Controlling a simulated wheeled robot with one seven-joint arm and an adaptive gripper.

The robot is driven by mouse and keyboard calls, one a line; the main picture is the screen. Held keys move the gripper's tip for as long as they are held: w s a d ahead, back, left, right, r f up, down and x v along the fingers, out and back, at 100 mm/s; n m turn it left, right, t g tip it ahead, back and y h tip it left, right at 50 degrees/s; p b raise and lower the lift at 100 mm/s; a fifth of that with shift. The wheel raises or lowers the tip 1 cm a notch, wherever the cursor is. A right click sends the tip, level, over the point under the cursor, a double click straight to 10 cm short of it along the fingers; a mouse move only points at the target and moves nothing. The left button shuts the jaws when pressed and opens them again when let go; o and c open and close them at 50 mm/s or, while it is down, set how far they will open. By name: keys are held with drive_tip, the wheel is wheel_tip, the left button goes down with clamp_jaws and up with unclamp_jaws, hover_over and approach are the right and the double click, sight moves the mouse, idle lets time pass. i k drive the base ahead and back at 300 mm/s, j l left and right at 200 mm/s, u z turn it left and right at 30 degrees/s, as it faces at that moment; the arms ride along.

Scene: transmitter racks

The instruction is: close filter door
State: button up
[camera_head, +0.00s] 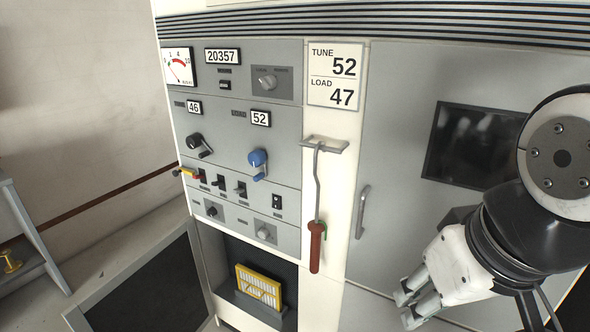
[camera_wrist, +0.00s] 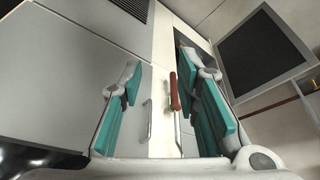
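The filter door (camera_head: 150,285) stands swung open at the lower left of the head view, a dark mesh panel in a light grey frame. It also shows at the upper right of the wrist view (camera_wrist: 262,52). Beside it is the open filter bay (camera_head: 212,252), with a yellow-framed filter (camera_head: 259,290) standing inside. My gripper (camera_head: 405,307) is at the lower right, in front of the large cabinet door and well apart from the filter door. In the wrist view its teal-padded fingers (camera_wrist: 160,70) are spread with nothing between them.
A hook rod with a red handle (camera_head: 316,246) hangs on the white post between the filter bay and my gripper. The large grey cabinet door (camera_head: 398,160) has a vertical handle (camera_head: 362,212). A grey shelf stand (camera_head: 35,250) is at far left, with floor between it and the filter door.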

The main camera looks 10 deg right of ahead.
sight(165, 288)
drive_tip(key=i+j, duration=0.5)
drive_tip(key=j, duration=0.15)
drive_tip(key=i+j, duration=0.5)
drive_tip(key=j, duration=0.45)
drive_tip(key=i+j+u, duration=0.1)
drive_tip(key=j, duration=0.15)
